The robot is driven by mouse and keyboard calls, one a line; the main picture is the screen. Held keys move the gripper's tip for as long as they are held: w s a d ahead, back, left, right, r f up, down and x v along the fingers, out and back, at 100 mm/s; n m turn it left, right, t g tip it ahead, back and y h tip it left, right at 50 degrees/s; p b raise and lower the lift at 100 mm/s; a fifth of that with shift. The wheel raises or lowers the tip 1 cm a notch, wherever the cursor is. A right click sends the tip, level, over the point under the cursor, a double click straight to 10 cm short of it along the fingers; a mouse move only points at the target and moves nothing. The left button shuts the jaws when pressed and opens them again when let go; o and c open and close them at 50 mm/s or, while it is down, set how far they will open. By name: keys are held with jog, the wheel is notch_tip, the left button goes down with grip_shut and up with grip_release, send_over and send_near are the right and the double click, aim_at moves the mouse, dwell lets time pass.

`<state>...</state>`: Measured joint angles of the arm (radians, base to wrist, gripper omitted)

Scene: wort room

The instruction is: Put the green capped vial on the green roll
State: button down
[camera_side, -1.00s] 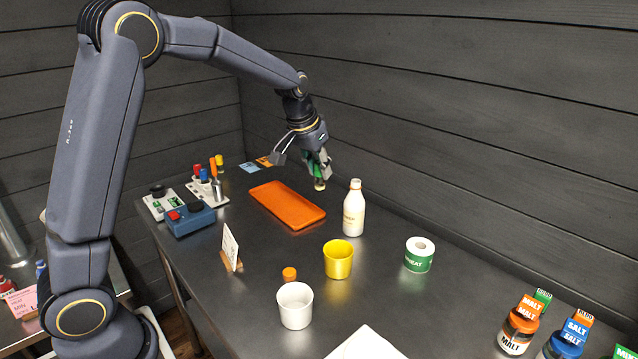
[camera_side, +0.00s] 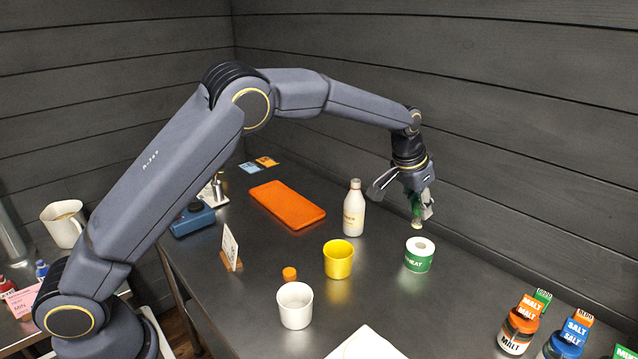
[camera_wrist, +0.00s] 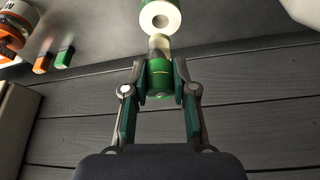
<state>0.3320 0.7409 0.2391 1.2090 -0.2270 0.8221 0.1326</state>
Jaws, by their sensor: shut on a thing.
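The green capped vial (camera_wrist: 159,78) is between the fingers of my gripper (camera_wrist: 160,84), which is shut on its green part. Its pale end points away from the gripper in the wrist view and downward in the side view. In the side view my gripper (camera_side: 421,208) holds the vial (camera_side: 416,222) just above the green roll (camera_side: 419,258). The roll stands upright on the counter, with a white top, a centre hole and a green label. The roll also shows in the wrist view (camera_wrist: 160,18), just beyond the vial's end. The vial appears apart from the roll.
A white bottle (camera_side: 354,210) and a yellow cup (camera_side: 338,260) stand left of the roll. A white cup (camera_side: 295,306), an orange cap (camera_side: 289,273) and an orange tray (camera_side: 272,203) are farther left. Malt (camera_side: 519,325) and salt (camera_side: 566,343) jars stand at front right. The wall is close behind.

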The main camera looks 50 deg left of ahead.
jog(key=w+f, duration=0.3)
jog(key=shift+d+f, duration=0.2)
jog(key=shift+d, duration=0.05)
jog(key=shift+w+f, duration=0.1)
jog(key=shift+f, duration=1.55)
jog(key=shift+f, duration=0.1)
jog(key=c, duration=0.9)
grip_release()
